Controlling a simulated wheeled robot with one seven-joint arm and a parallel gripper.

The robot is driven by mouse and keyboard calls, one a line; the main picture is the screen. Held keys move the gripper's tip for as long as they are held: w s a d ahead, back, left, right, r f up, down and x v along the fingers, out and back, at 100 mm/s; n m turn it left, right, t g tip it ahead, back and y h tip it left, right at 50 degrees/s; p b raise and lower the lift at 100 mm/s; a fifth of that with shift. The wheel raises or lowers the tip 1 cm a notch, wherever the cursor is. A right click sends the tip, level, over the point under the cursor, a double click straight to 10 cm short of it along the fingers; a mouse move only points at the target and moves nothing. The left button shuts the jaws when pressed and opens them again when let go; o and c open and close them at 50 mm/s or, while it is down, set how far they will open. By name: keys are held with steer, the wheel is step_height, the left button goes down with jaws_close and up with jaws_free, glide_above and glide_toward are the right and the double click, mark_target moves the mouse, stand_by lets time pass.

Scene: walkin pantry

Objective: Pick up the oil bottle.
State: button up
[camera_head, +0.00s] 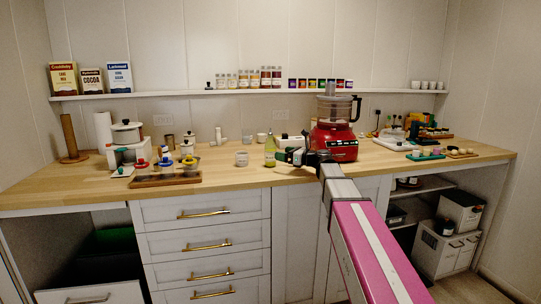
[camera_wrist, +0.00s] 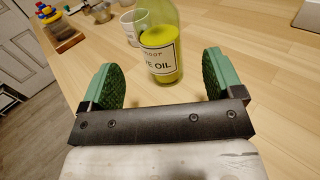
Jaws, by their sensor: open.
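The oil bottle (camera_wrist: 161,58) is clear glass with yellow-green oil and a white label reading "E OIL". It stands upright on the wooden counter in the wrist view, ahead of and between my open green-padded fingers. My gripper (camera_wrist: 160,85) is empty, and its fingers appear apart from the bottle. In the head view the oil bottle (camera_head: 269,152) stands near the counter's middle, just left of my gripper (camera_head: 287,157). The bottle's top is cut off in the wrist view.
A white cup (camera_wrist: 130,28) stands just behind the bottle to the left. A red food processor (camera_head: 334,142) stands right of my gripper. A wooden tray (camera_head: 165,181) with several colourful-topped jars is at left. The counter right of the bottle in the wrist view is mostly clear.

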mark_target(270, 155)
step_height(270, 155, down, 2)
steer(key=shift+f, duration=0.1)
steer(key=shift+x, duration=3.75)
steer(key=c, duration=1.2)
